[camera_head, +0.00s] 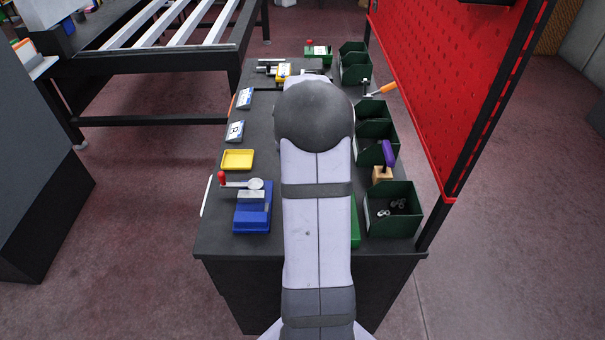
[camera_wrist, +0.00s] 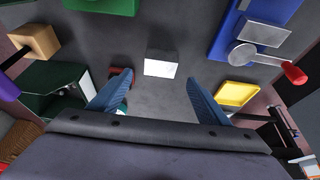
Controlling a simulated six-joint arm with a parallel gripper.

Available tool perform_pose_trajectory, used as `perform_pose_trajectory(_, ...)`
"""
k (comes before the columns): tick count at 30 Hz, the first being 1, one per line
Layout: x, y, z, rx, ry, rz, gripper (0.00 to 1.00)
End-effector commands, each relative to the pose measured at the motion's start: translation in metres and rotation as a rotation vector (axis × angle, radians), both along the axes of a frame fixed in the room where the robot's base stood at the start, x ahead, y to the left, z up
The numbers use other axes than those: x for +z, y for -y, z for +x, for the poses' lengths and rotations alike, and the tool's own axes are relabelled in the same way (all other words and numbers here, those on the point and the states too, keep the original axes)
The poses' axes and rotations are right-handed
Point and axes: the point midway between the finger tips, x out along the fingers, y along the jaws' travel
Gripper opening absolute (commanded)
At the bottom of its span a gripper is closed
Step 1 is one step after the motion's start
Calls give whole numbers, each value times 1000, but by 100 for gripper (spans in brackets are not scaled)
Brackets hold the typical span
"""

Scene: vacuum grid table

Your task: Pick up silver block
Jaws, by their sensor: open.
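A silver block (camera_wrist: 160,66) stands on the dark table in the wrist view, with a bright white face toward the camera. My gripper (camera_wrist: 156,78) is open, with blue fingers on either side below the block in the picture. Nothing is seen between the fingers, and contact with the block cannot be told. A second silver-grey block (camera_wrist: 266,32) sits on a blue fixture (camera_wrist: 227,38) at the upper right; it also shows in the head view (camera_head: 251,195). In the head view my arm hides the first block and my gripper.
A dark red piece (camera_wrist: 120,77) lies close to the left finger. A yellow tray (camera_wrist: 237,94) is right of the right finger. Green bins (camera_head: 390,209) line the table's right edge, beside a red pegboard (camera_head: 455,70).

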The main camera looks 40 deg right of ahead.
Motion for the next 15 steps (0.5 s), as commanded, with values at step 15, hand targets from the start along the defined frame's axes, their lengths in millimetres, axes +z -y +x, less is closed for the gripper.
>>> perform_pose_trajectory(15,-20,5,6,2,0,0,70)
